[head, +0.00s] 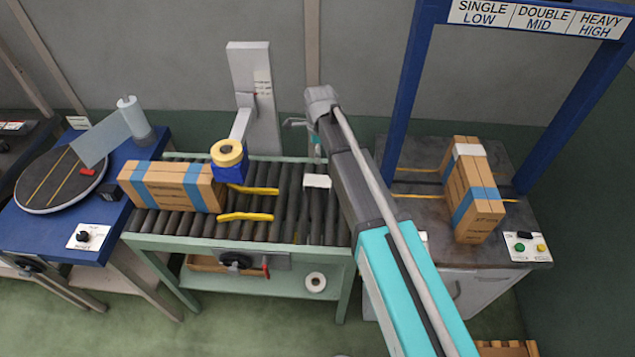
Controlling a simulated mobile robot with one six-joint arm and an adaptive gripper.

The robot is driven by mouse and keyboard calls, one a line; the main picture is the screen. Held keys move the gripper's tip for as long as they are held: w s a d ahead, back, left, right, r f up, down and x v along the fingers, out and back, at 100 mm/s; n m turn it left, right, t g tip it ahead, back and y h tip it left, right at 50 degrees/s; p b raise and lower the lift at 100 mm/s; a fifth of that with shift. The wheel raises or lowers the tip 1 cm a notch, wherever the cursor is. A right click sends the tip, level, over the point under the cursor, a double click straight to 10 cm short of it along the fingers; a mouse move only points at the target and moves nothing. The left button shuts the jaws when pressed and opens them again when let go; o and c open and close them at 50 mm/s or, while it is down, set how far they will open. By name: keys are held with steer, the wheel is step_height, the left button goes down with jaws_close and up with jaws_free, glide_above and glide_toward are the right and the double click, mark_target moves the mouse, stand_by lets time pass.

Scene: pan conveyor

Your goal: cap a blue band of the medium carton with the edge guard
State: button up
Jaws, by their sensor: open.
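One carton (188,189) lies on the rollers at left with two blue bands around it. Another carton (471,180) stands on the dark bench at right, also with two blue bands. A white piece (467,150) sits over its far blue band at the top; the near band (475,206) is bare there. Which carton is the medium one I cannot tell. A small white piece, likely an edge guard (317,181), lies on the rollers. My gripper (316,150), small and partly hidden by my arm, is open above and behind that piece.
A yellow tape roll on a blue holder (228,160) stands beside the left carton. Yellow rails (248,215) lie on the rollers. A blue frame (404,85) arches over the right bench. A turntable (60,180) is far left.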

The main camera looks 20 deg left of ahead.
steer(key=shift+f, duration=0.15)
steer(key=b, duration=0.9)
glide_above(318, 180)
steer(key=f, duration=0.8)
steer(key=shift+s+d+f, duration=0.1)
steer(key=shift+d+f, duration=0.1)
steer(key=f+b, duration=0.3)
steer(key=shift+a+f, duration=0.15)
steer(key=shift+a, duration=0.15)
steer(key=shift+f+b, duration=0.9)
steer(key=shift+f, duration=0.05)
steer(key=c, duration=0.7)
